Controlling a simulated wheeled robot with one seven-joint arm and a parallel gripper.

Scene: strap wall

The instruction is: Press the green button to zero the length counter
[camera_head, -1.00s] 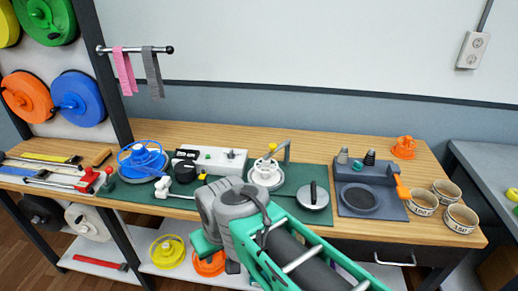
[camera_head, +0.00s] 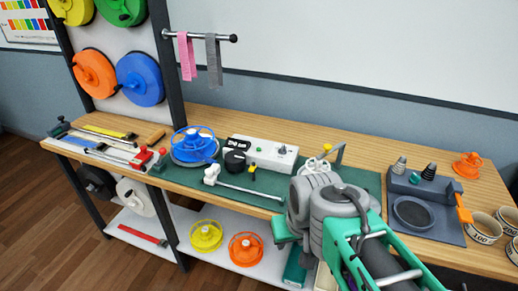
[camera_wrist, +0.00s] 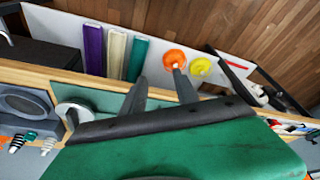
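The green button (camera_head: 259,149) is a small round dot on top of a white box (camera_head: 276,158) in the head view. A black length counter display (camera_head: 238,143) stands at the box's left end, with a black knob below it. My gripper (camera_wrist: 161,78) shows in the wrist view with its two dark fingers apart and nothing between them. In the head view my grey and green arm is at the front right of the box, and the fingers are hidden behind it. The green button cannot be made out in the wrist view.
The box stands on a green mat (camera_head: 310,172) on a wooden bench. A blue reel (camera_head: 194,146) is to its left, and a white spool with a yellow knob (camera_head: 326,149) to its right. A strap rail (camera_head: 199,36) hangs above. A grey station (camera_head: 424,203) is further right.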

